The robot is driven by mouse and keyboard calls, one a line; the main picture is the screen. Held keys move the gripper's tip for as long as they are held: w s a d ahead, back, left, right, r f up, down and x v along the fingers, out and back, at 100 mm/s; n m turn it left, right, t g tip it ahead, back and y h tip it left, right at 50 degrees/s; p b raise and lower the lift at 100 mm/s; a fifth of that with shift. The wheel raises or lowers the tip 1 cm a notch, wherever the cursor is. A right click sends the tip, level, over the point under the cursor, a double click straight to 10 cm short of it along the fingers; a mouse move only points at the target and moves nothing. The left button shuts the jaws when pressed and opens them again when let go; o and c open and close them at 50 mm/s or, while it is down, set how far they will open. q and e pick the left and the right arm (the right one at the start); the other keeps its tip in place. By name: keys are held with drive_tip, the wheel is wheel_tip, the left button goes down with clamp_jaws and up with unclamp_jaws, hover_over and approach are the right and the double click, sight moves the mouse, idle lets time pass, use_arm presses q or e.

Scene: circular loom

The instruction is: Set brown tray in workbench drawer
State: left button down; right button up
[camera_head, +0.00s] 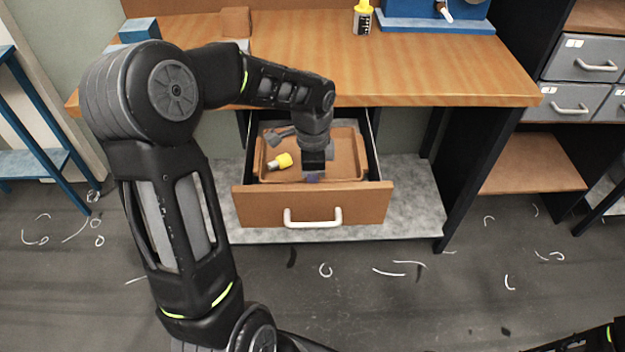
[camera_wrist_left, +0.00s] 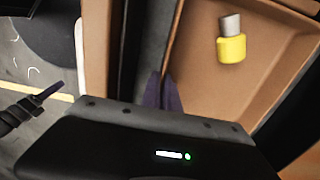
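The brown tray (camera_head: 345,165) lies inside the open workbench drawer (camera_head: 262,202); its near corner and wall also show in the left wrist view (camera_wrist_left: 205,85). A yellow-and-grey piece (camera_head: 279,161) and a dark grey tool (camera_head: 279,136) lie in the tray. My left gripper (camera_head: 313,176) points down at the tray's near side. In the left wrist view its fingers (camera_wrist_left: 163,92) are close together with the tray's rim between them. The fingertips are partly hidden in the head view. A purple-tipped finger, apparently my right gripper (camera_wrist_left: 45,92), shows at the left wrist view's edge.
The wooden benchtop (camera_head: 420,75) overhangs the back of the drawer. A yellow bottle (camera_head: 362,18) and a blue-based machine (camera_head: 435,22) stand on it. A grey shelf (camera_head: 415,205) lies below the drawer. The floor in front is open, with scattered scraps.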

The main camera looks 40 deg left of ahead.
use_arm(q)
drive_tip(key=shift+f+b, duration=0.4)
drive_tip(key=shift+f, duration=0.2)
drive_tip(key=c, duration=1.6)
unclamp_jaws()
drive_tip(key=shift+r, duration=0.15)
drive_tip(key=shift+r+p, duration=0.25)
drive_tip(key=shift+p, duration=0.05)
wheel_tip(320, 180, up, 12)
drive_tip(key=shift+r+p, duration=0.25)
drive_tip(key=shift+p, duration=0.2)
